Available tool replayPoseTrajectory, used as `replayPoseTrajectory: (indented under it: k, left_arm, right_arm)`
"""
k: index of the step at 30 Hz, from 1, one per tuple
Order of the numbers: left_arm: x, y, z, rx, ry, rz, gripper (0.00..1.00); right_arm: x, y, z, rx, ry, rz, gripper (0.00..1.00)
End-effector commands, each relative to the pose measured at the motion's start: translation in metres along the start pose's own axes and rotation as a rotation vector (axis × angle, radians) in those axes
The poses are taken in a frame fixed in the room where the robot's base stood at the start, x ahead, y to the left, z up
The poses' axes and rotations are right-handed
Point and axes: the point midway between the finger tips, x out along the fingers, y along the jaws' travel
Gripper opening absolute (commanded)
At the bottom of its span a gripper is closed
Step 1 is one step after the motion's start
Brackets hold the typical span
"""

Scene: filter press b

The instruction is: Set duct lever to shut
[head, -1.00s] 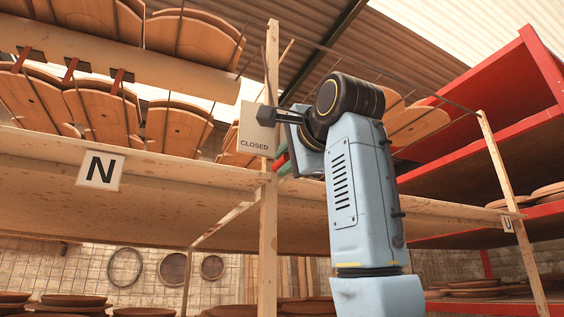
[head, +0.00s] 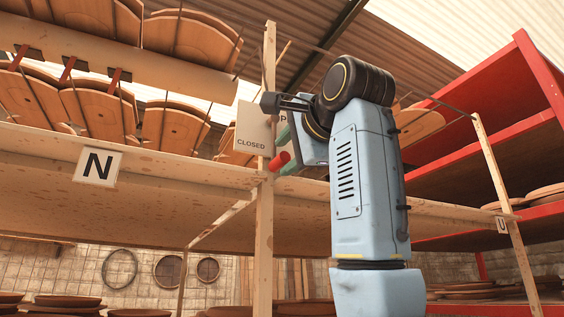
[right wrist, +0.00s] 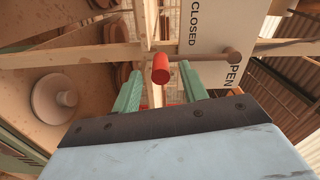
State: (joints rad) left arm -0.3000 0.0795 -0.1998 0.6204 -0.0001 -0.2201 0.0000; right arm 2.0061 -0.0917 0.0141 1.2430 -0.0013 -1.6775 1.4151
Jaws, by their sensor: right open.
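The duct lever has a red grip (head: 279,161) that sticks out beside the wooden post in the head view. In the right wrist view the red grip (right wrist: 160,69) is at the end of a brown bar that runs right to a pivot on the white sign. The sign (head: 252,126) reads CLOSED, and the right wrist view shows a second, partly hidden word that looks like OPEN. My right gripper (right wrist: 161,88) is open, with green fingers on either side of the red grip in the picture. I see no contact. My left gripper is not in view.
A wooden post (head: 265,215) stands close left of my right gripper. A wooden shelf (head: 150,205) with an N plate (head: 98,165) spans the left. A red rack (head: 480,155) stands at right. A round pale fitting (right wrist: 62,98) shows left in the right wrist view.

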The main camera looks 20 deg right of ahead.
Motion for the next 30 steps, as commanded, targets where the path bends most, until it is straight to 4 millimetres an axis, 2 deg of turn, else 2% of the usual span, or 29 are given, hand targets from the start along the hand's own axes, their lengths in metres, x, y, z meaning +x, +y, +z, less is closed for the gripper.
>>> replayPoseTrajectory:
  k: [1,6,13,19,30]
  left_arm:
    - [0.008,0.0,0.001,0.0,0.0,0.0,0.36]
    - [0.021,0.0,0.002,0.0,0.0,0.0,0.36]
    - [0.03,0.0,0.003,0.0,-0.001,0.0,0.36]
    - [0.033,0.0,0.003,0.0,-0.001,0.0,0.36]
    - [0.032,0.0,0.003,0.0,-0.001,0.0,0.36]
  right_arm:
    - [-0.013,0.001,0.001,0.0,0.0,-0.008,0.43]
    - [-0.053,0.002,0.001,-0.001,-0.001,-0.006,0.43]
    - [-0.093,0.001,0.001,0.001,0.0,-0.003,0.43]
    - [-0.106,0.0,0.001,0.001,-0.001,-0.001,0.43]
    - [-0.106,0.0,0.0,0.0,-0.001,0.0,0.43]
